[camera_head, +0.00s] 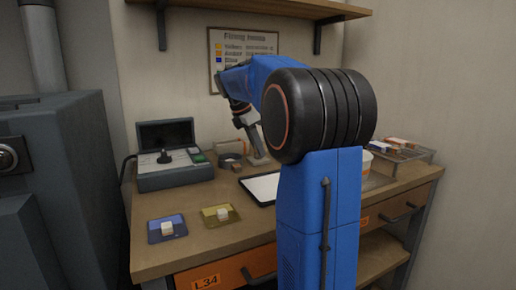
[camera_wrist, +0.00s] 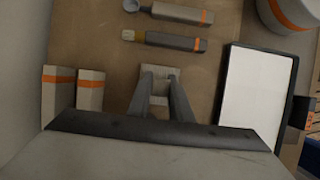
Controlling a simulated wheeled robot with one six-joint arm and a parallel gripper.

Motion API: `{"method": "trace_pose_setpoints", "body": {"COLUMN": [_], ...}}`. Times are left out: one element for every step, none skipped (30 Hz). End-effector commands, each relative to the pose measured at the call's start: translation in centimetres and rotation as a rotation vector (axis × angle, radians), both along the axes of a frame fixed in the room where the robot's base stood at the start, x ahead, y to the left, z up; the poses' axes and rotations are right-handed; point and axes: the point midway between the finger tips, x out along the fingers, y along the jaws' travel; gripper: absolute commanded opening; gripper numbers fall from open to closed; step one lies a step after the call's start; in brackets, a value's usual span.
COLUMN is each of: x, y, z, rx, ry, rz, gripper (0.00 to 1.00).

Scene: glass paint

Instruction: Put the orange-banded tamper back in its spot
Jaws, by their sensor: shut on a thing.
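My gripper (camera_wrist: 160,94) points down over the bench and its fingers are closed around a pale grey, block-like thing (camera_wrist: 160,75), which I take for the tamper. Its orange band does not show in the wrist view. In the head view my gripper (camera_head: 251,142) is at the back of the bench, right of the dark open-lidded box (camera_head: 175,179). The pale foot of the held thing (camera_head: 258,160) shows just below it, at or close to the bench top. I cannot tell whether it touches. I cannot make out the tamper's spot.
In the wrist view, two orange-banded blocks (camera_wrist: 57,90) stand left of the fingers. A spoon-ended tool (camera_wrist: 181,14) and a brush (camera_wrist: 165,41) lie beyond. A black-framed white panel (camera_wrist: 250,88) is right. Blue (camera_head: 157,237) and yellow (camera_head: 231,219) tiles lie at the bench front.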

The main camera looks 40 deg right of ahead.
Motion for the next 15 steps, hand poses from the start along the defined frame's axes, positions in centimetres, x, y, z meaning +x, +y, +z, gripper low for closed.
{"method": "trace_pose_setpoints", "body": {"x": [-0.01, -0.01, -0.01, -0.01, -0.01, -0.01, -0.01, -0.01, -0.01, -0.01, -0.01, -0.01, -0.01, -0.01, -0.01], "y": [0.00, 0.00, 0.00, 0.00, 0.00, 0.00, 0.00, 0.00, 0.01, 0.00, 0.00, 0.00, 0.00, 0.00, 0.00], "z": [-0.03, -0.05, -0.09, -0.12, -0.14, -0.17, -0.19, -0.18, -0.17, -0.18, -0.18, -0.18, -0.18, -0.18, -0.18], "rx": [0.000, 0.000, 0.000, 0.000, 0.000, 0.000, 0.000, 0.000, 0.000, 0.000, 0.000, 0.000, 0.000, 0.000, 0.000], "ry": [0.000, 0.000, 0.000, 0.000, 0.000, 0.000, 0.000, 0.000, 0.000, 0.000, 0.000, 0.000, 0.000, 0.000, 0.000], "rz": [0.000, 0.000, 0.000, 0.000, 0.000, 0.000, 0.000, 0.000, 0.000, 0.000, 0.000, 0.000, 0.000, 0.000, 0.000], "gripper": [0.01, 0.01, 0.01, 0.01, 0.01, 0.01, 0.01, 0.26, 0.35, 0.40, 0.40, 0.40, 0.40, 0.40, 0.40]}}
